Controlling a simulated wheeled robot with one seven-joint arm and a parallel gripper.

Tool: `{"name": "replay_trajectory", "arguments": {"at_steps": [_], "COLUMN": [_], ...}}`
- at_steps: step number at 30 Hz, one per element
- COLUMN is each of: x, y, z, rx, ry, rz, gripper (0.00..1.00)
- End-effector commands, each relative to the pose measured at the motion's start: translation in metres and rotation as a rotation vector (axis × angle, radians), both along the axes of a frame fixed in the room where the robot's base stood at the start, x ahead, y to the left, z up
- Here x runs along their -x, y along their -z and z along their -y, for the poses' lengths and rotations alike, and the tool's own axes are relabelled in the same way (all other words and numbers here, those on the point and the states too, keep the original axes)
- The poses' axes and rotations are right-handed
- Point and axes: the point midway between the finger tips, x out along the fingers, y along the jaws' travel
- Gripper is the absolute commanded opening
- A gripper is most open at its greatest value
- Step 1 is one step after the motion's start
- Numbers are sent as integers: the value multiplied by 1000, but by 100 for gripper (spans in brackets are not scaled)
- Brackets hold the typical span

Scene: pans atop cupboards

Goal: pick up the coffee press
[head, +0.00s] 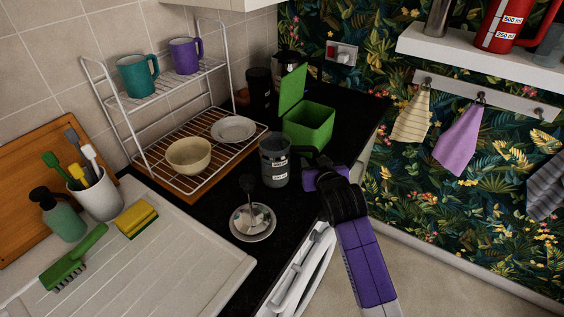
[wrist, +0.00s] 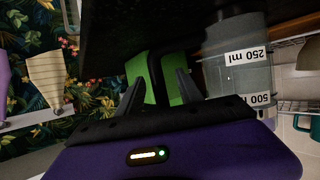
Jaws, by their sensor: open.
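The coffee press (head: 274,160) is a grey see-through cylinder with white measure labels, standing upright on the black counter. In the wrist view the coffee press (wrist: 236,68) appears upside down, just right of my right-hand finger. My gripper (wrist: 158,88) is open, with its two dark fingers apart. The green bin shows beyond the gap between them. In the head view my purple gripper (head: 325,179) is at counter height, close to the right side of the press. Its fingertips are hard to make out there, and I cannot tell whether they touch the press or its handle.
An open green bin (head: 307,127) stands behind the press. A metal dish with a dark utensil (head: 253,222) is in front. A wire rack (head: 141,152) with mugs, a bowl and a plate is to the left. The drainboard (head: 170,262) has free room.

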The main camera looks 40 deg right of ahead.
Motion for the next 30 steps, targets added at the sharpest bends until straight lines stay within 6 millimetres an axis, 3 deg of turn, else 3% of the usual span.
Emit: {"name": "replay_trajectory", "arguments": {"at_steps": [6, 15, 22, 30], "x": [-20, -23, -23, -23], "y": [8, 11, 10, 10], "z": [12, 13, 13, 13], "rx": [0, 0, 0, 0], "ry": [0, 0, 0, 0], "rz": [0, 0, 0, 0], "gripper": [43, 43, 0, 0]}}
